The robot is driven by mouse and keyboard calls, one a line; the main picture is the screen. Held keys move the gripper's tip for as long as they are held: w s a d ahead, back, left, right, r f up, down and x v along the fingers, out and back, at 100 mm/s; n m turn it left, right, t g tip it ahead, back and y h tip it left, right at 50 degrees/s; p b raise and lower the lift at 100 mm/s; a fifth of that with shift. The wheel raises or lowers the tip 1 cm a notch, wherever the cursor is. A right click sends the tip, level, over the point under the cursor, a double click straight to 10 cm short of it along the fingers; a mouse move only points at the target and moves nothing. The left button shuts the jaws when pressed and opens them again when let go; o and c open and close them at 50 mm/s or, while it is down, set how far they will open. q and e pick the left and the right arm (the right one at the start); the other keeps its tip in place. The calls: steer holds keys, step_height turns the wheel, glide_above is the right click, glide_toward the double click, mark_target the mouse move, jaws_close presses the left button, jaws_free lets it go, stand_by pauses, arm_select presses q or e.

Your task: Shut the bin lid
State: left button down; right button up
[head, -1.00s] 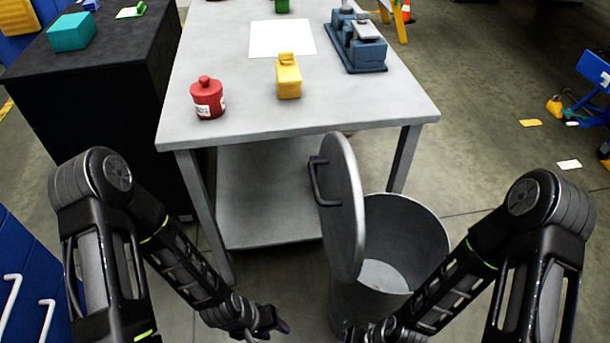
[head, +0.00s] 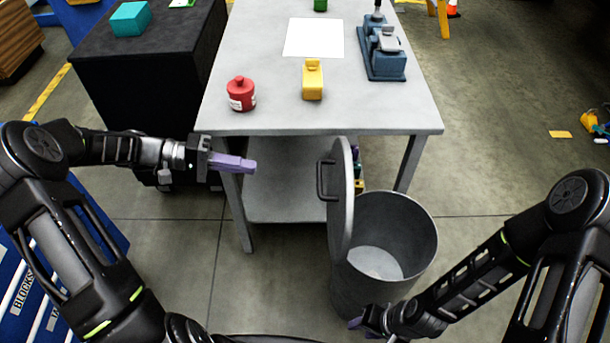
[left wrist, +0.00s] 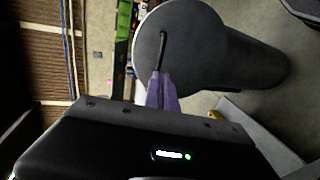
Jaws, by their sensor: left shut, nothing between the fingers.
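The grey round bin (head: 385,250) stands on the floor in front of the table, its mouth open and its inside empty. Its lid (head: 342,200) stands upright at the left edge of the bin, with a dark handle (head: 325,180) on its left face. My left gripper (head: 253,165) has purple fingers, is shut and empty, and is in the air left of the lid, apart from it. In the left wrist view the lid (left wrist: 190,55) and its handle (left wrist: 163,50) are ahead of the fingers (left wrist: 161,85). My right gripper (head: 357,322) is low near the bin's front; its fingers are mostly hidden.
A grey table (head: 280,120) stands behind the bin, with a red pot (head: 241,94), a yellow block-like object (head: 312,82) and a blue fixture (head: 383,60) on it. A black cabinet (head: 130,75) is at the left.

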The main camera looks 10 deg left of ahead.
arm_select(q)
steer(key=shift+d, duration=0.15)
steer(key=p, duration=0.3)
glide_toward(327, 200)
steer(key=w+d+f, duration=0.1)
steer(key=w+d, duration=0.1)
steer(key=w, duration=0.5)
steer(key=shift+s+d+f, duration=0.1)
steer(key=shift+d+f, duration=0.3)
steer(key=shift+d, duration=0.1)
steer(key=shift+r, duration=0.1)
